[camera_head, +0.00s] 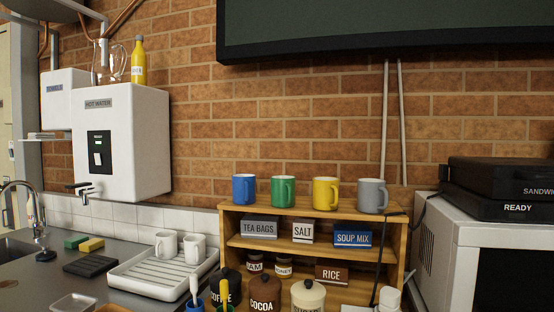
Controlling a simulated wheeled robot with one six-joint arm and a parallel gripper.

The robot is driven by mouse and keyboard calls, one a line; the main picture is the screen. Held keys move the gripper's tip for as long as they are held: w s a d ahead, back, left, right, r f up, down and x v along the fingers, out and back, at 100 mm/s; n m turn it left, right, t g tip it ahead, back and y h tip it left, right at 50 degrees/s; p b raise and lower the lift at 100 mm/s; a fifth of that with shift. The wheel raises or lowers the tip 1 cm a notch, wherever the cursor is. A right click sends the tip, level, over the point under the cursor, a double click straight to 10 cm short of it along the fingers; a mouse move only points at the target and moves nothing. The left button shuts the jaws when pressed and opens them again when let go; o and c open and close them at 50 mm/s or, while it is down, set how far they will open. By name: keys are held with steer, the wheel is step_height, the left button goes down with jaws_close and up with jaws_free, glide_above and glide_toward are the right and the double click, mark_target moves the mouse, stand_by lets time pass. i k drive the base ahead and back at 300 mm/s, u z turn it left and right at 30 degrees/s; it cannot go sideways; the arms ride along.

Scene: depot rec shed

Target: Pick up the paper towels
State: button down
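A white wall box (62,98) hangs at the far left, behind the hot water unit. Its small label seems to read "TOWELS". A flat pale ledge or sheet (48,136) sticks out below the box; I cannot tell whether it is paper towel. No paper towel roll or pack is clearly visible. My gripper is not in view.
A white hot water unit (122,140) carries a yellow bottle (139,60) and a glass jug. Below are a sink tap (38,215), sponges and a white drying rack (140,275) with two mugs. A wooden shelf (330,212) holds mugs, boxes and jars. A microwave (440,250) stands right.

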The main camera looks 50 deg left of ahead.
mark_target(32, 135)
steer(key=u, duration=2.95)
